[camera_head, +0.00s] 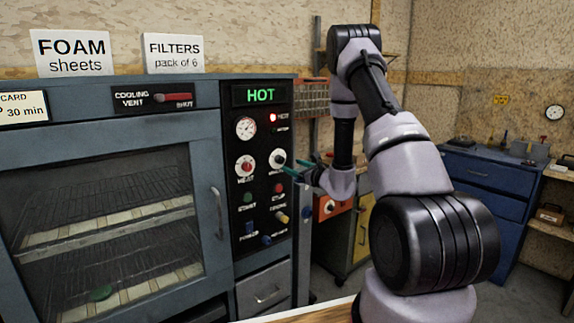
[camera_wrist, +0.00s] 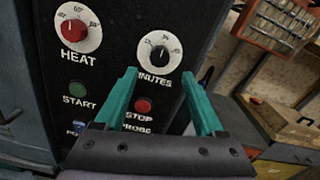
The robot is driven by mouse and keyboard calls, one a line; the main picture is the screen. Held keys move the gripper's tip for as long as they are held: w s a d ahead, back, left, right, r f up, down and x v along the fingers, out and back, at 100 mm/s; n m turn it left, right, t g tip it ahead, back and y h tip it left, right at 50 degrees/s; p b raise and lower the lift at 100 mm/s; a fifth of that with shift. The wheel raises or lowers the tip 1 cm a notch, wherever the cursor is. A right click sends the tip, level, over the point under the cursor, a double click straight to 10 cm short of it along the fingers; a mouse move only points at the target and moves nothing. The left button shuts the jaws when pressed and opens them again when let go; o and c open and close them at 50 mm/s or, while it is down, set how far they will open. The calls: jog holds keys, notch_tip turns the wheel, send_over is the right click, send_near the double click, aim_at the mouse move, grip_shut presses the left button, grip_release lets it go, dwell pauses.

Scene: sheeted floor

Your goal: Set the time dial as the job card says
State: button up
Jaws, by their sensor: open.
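The time dial (camera_wrist: 160,53) is a black knob on a white round face marked MINUTES. It also shows on the black control panel in the head view (camera_head: 277,158). Its pointer setting is too small to read surely. My gripper (camera_wrist: 160,74) has teal fingers, open and empty, with the tips on either side of the dial's lower part in the wrist view. I cannot tell how far they are from the panel. In the head view my gripper (camera_head: 291,171) is just right of and below the dial. The job card (camera_head: 23,107), partly cut off, reads "30 min".
The red HEAT dial (camera_wrist: 75,32) is left of the time dial. The green START button (camera_wrist: 79,89) and red STOP button (camera_wrist: 143,106) are below. The oven door (camera_head: 110,220) is closed, with a handle (camera_head: 217,212) near the panel. The display (camera_head: 260,95) reads HOT.

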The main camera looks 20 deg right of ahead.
jog(key=v, duration=0.4)
jog(key=shift+s, duration=0.15)
jog(key=s+a+r+n+g+y, duration=0.7)
jog(key=s+a+r+n+g, duration=0.4)
jog(key=s+a+r+n, duration=0.45)
jog(key=s+d+r+n+g+h, duration=0.1)
jog(key=s+d+r+n+h, duration=0.2)
jog(key=s, duration=0.5)
jog(key=s+r+n+g+h, duration=0.1)
jog(key=s+r+n+h, duration=0.1)
jog(key=s+n+h, duration=0.45)
jog(key=s+d+r+t+h, duration=0.2)
jog(key=s+d+r+t, duration=0.1)
jog(key=s+d+r, duration=0.1)
jog(key=shift+s+d+t, duration=0.3)
jog(key=shift+s+d, duration=0.15)
jog(key=shift+d, duration=0.75)
